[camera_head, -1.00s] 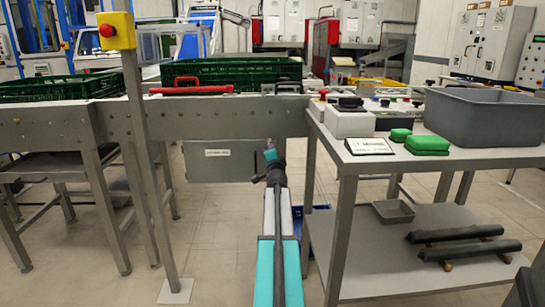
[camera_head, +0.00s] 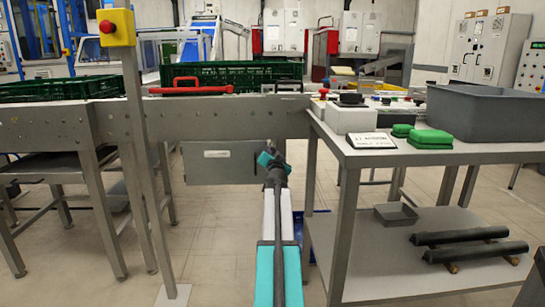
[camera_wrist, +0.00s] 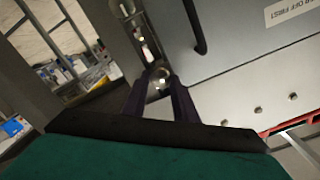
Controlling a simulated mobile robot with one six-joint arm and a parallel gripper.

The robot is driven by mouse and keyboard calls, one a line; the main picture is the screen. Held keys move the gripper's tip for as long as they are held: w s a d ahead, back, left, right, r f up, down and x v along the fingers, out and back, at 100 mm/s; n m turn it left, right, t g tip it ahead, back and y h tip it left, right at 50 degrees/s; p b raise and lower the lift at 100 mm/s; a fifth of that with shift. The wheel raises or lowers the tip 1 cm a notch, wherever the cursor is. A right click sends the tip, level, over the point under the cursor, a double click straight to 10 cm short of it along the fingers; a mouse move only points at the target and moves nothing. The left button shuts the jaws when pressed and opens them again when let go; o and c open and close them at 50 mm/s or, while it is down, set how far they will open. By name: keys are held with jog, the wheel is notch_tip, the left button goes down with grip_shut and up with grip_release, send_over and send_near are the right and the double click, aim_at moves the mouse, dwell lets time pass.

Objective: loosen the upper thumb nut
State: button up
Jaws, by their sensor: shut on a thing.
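My gripper (camera_wrist: 158,80) has its two dark fingers reaching up to a small shiny metal piece (camera_wrist: 160,86), which looks like the upper thumb nut. The fingers are close together around it, and their tips partly hide it. Beside it on the right is a grey cover panel (camera_wrist: 225,50) with a dark handle (camera_wrist: 199,28) and a label ending "OFF FIRST". In the head view my gripper is mostly hidden behind my teal and dark wrist, at the right end of the grey box (camera_head: 215,163) under the conveyor. The nut cannot be made out there.
The conveyor frame (camera_head: 215,122) runs above the box and carries a green crate (camera_head: 235,74) and a red handle (camera_head: 200,86). A workbench (camera_head: 440,155) with a grey bin (camera_head: 470,108) stands close on the right.

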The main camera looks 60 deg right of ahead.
jog(key=shift+s+d, duration=0.1)
jog(key=shift+d, duration=0.05)
jog(key=o, duration=1.1)
jog(key=shift+c, duration=0.2)
jog(key=shift+a, duration=0.2)
jog(key=p+v, duration=0.2)
jog(key=v, duration=1.1)
jog(key=shift+s+a, duration=0.2)
